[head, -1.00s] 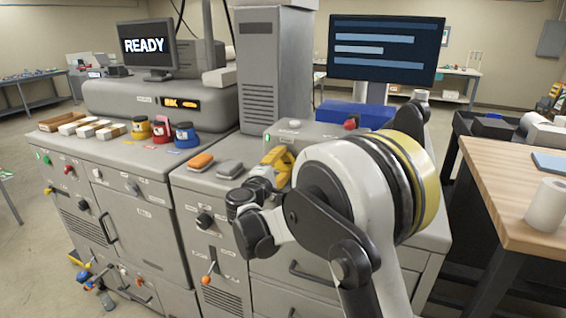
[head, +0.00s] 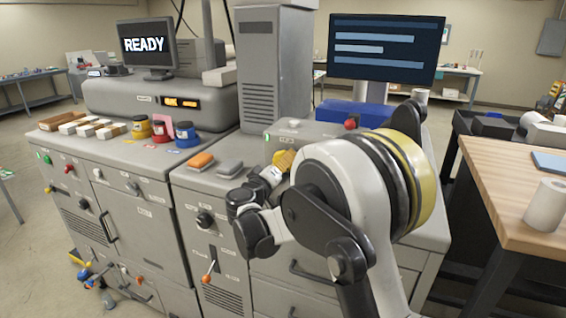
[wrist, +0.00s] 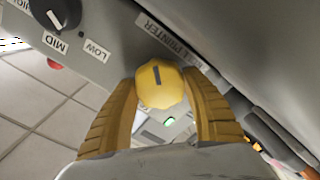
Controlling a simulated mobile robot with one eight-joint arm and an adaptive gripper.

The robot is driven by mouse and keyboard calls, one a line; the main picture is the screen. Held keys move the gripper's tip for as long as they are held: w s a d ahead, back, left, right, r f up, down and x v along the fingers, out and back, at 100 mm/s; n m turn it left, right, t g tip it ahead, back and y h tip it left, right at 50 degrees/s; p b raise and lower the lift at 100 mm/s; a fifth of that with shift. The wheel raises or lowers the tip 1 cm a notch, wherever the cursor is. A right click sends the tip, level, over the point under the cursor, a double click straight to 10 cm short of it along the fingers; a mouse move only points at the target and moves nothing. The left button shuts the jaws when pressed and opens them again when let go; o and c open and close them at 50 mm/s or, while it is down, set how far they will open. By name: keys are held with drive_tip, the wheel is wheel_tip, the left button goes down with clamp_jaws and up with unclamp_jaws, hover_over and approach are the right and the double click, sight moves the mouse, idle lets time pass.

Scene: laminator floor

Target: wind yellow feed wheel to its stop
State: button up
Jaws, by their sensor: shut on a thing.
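The yellow feed wheel (wrist: 161,88) is a faceted knob with a short dark mark on its face, seen in the wrist view. The mark runs nearly up and down in that picture. My gripper's two ridged yellow-brown fingers stand on either side of the wheel, shut on it. In the head view my gripper (head: 284,160) shows as a small yellow patch at the grey machine; the wheel itself cannot be made out there. No stop can be made out.
A black knob (wrist: 55,13) with MID and LOW labels sits beside the wheel. An orange block (head: 202,160) and a grey block (head: 229,168) lie on the cabinet top. A red button (head: 350,124) is behind my wrist. A wooden table (head: 515,190) stands at right.

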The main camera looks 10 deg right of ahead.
drive_tip(key=m, duration=0.5)
drive_tip(key=shift+w+r, duration=0.1)
drive_tip(key=shift+m, duration=0.3)
idle(0.4)
drive_tip(key=o, duration=1.3)
drive_tip(key=shift+c, duration=0.2)
drive_tip(key=v, duration=1.2)
